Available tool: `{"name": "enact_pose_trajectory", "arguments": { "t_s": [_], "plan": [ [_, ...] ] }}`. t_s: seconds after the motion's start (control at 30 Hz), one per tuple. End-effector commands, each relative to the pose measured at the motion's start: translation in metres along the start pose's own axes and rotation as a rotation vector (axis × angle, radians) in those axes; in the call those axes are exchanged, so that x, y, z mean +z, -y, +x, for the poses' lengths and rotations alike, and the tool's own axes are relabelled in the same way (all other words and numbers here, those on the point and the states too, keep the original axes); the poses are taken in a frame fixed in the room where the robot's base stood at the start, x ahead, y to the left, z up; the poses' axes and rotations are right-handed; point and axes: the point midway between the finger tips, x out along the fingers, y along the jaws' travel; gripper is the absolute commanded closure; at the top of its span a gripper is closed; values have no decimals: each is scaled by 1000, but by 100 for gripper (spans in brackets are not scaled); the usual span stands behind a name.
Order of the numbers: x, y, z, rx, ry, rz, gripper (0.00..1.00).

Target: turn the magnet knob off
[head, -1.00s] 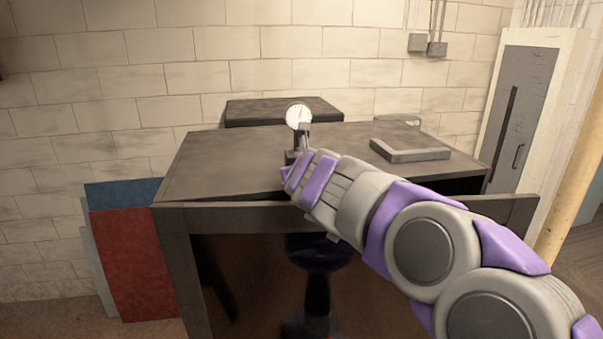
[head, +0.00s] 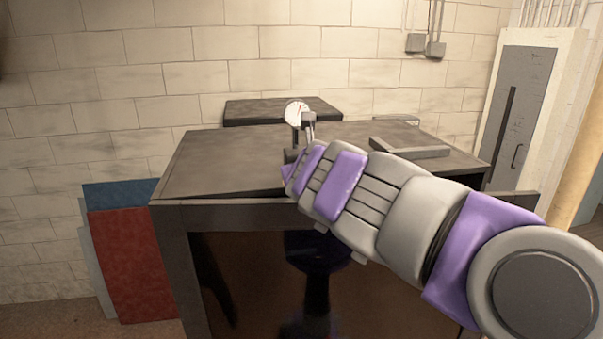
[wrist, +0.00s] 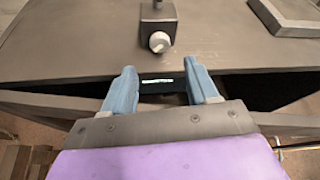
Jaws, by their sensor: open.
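The magnet knob is a small pale knob (wrist: 159,42) on the front of a dark magnetic base (wrist: 158,17) in the wrist view. The base stands on the bench top near its front edge. A round white dial gauge (head: 297,112) rises above it in the head view, where my arm hides most of the base and the knob. My gripper is open and empty. Its two blue fingers (wrist: 163,93) point toward the knob in the wrist view, apart from it and spread to either side. In the head view my wrist and arm hide the fingertips.
The dark bench top (head: 225,165) is mostly clear. A flat grey L-shaped square (head: 412,149) lies at its right. A dark block (head: 250,110) stands behind the bench. Blue and red panels (head: 130,265) lean at the left. A grey door (head: 520,120) is at the far right.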

Motion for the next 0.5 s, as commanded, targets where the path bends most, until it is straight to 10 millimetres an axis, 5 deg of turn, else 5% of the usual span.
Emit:
{"name": "enact_pose_trajectory", "arguments": {
  "t_s": [0.5],
  "plan": [
    [1, -2, -78, 3, 2, -2, 41]
  ]
}}
